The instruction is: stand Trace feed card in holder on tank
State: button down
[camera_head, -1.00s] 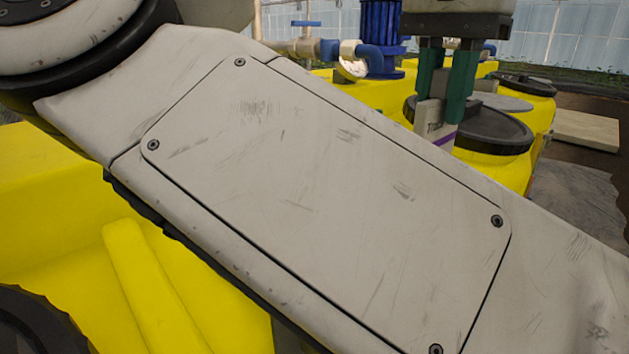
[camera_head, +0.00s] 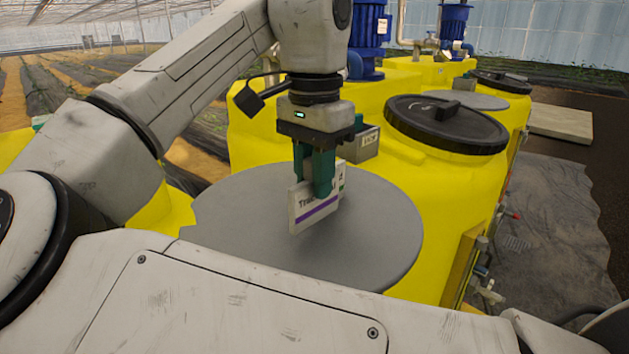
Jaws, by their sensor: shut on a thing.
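The Trace feed card (camera_head: 304,212) is a pale card with dark lettering and a purple stripe. My gripper (camera_head: 320,188), with teal fingers, points down and is shut on it. The card is upright over a round grey disc (camera_head: 375,245) on the yellow tank (camera_head: 420,180). I cannot tell whether its lower edge touches the disc. A pale edge with a "2" on it shows just behind the fingers; I cannot tell whether it is part of the card. A small grey box with a label (camera_head: 367,142) stands behind the gripper; I cannot tell whether it is the holder.
A black round lid (camera_head: 446,124) covers the tank to the right of the grey disc. Blue pump motors (camera_head: 367,40) and pipes stand at the back. Valves and fittings (camera_head: 482,285) stick out at the tank's right side. Most of the grey disc is bare.

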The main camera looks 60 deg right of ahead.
jog(key=shift+f, duration=0.8)
jog(key=c, duration=1.2)
grip_release()
jog(key=shift+f, duration=0.1)
